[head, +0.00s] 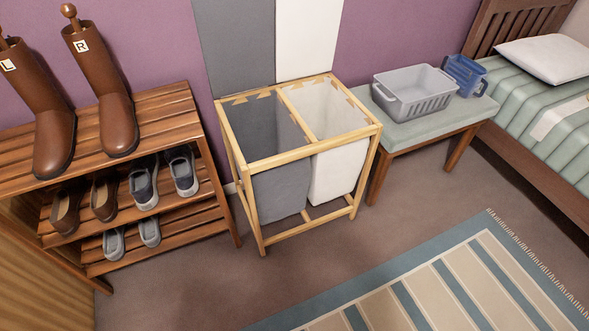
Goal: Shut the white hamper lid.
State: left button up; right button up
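The hamper (271,161) stands against the purple wall in the middle of the head view, a light wooden frame holding a grey bag (280,193) on the left and a white bag (338,173) on the right. Its white lid (308,38) is open, standing upright at the back against the wall. The grey lid (234,45) beside it also stands open. Both bags are open at the top, and no contents show. Neither of my grippers is in view.
A wooden shoe rack (165,118) with boots and shoes stands left of the hamper. A padded bench (430,125) with a grey basket (415,93) and a blue caddy (464,74) is at right. A bed (545,105) lies beyond. A striped rug (430,290) covers the floor in front.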

aim_at(307, 31)
jog(key=u, duration=0.4)
jog(key=i+l+u, duration=0.3)
jog(key=u, duration=0.15)
jog(key=i+l+u, duration=0.4)
jog(key=l, duration=0.1)
